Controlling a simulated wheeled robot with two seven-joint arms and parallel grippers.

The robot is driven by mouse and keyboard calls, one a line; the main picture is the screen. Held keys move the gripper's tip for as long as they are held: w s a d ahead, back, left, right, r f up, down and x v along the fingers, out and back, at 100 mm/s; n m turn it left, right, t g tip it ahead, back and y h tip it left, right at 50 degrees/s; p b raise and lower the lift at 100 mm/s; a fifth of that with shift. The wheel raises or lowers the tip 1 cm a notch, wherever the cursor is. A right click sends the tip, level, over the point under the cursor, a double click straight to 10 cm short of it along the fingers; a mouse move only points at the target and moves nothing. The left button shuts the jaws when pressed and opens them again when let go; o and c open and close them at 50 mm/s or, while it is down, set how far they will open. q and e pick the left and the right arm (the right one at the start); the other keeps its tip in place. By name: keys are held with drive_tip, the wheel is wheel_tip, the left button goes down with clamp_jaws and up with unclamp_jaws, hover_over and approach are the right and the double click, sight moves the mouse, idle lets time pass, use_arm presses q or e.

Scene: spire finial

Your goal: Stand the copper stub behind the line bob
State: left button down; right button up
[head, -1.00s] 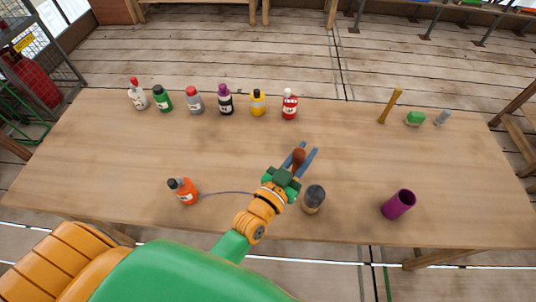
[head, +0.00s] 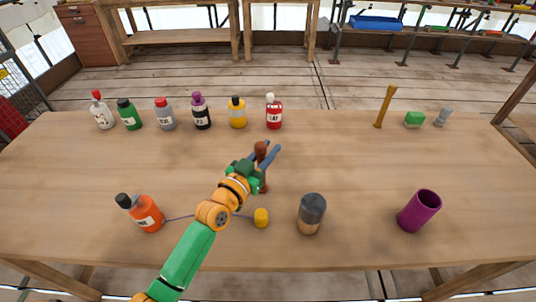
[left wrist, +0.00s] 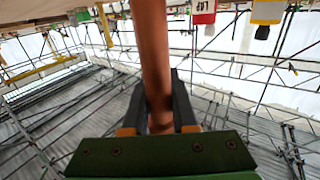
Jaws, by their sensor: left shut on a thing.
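The copper stub (head: 262,151) is a reddish-brown rod, held upright in my left gripper (head: 272,152). The left wrist view shows the stub (left wrist: 154,60) between both fingers, with its top out of frame. My gripper hides its middle in the head view, and I cannot tell whether its foot touches the table. The small yellow cylinder (head: 261,217), which seems to be the line bob, stands on the table nearer to me than the stub. A thin dark line runs from it, behind my arm, to an orange bottle (head: 148,215). My right gripper is not in view.
A dark-topped cylinder (head: 311,213) and a purple cup (head: 419,210) stand to the right of the yellow cylinder. Several bottles line the table's back left, ending at a red one (head: 274,112). The middle right is clear.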

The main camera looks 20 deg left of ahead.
use_arm(q)
drive_tip(key=shift+f, duration=0.1)
drive_tip(key=c, duration=0.7)
unclamp_jaws()
drive_tip(key=shift+s, duration=0.1)
drive_tip(key=v, duration=1.2)
